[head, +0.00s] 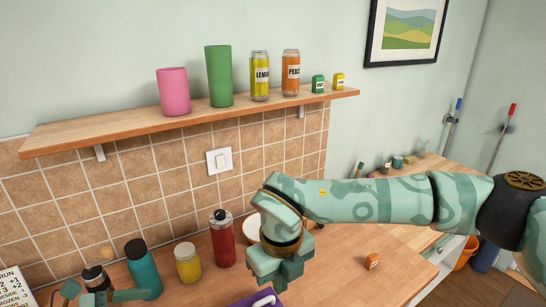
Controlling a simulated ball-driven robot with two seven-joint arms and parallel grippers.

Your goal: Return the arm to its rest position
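My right arm (365,200) comes in from the right and reaches across the counter. Its gripper (277,283) points down over the counter near the front edge of the picture. The fingers are seen from above and partly hidden by the wrist, so I cannot tell whether they are open or shut. My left gripper (100,297) shows only in part at the lower left corner, by a dark, tan-topped item (95,273). I cannot tell whether it is open or touching that item.
A teal bottle (143,268), yellow jar (187,263) and red bottle (222,240) stand left of the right gripper. A white bowl (251,228) is partly hidden behind it. A small orange box (372,261) lies right. A shelf (130,130) with cups and cans hangs above.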

